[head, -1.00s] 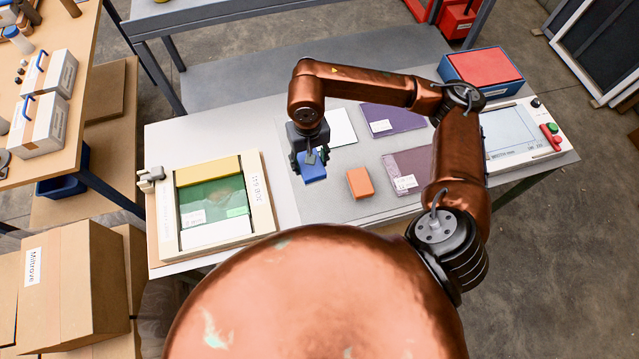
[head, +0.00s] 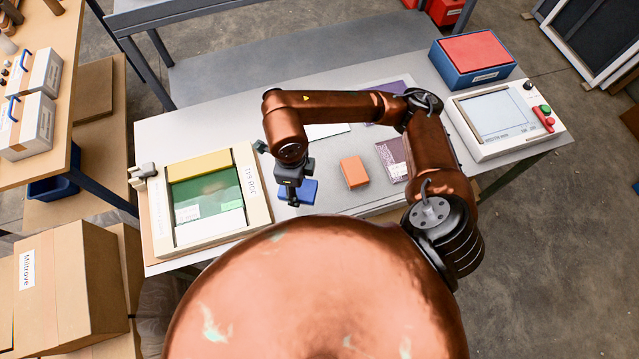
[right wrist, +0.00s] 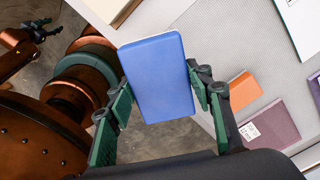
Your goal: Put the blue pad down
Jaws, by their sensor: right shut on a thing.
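The blue pad (head: 307,193) is in my right gripper (head: 292,192), near the table's front edge, right of the cream frame. In the right wrist view the pad (right wrist: 158,80) lies between the two green-padded fingers of the right gripper (right wrist: 160,98), which is shut on it. Its broad face shows, with table and floor behind it. I cannot tell its height above the table. A dark gripper end on a copper arm, seemingly my left gripper (right wrist: 36,30), shows small at the top left of that view; its jaw state is unclear.
An orange block (head: 353,172) lies right of the pad. A purple packet (head: 393,158) with a label lies beyond it. The cream frame (head: 258,199) holds a green sheet. A screen unit (head: 495,115) and a blue box with a red top (head: 475,68) stand at the right.

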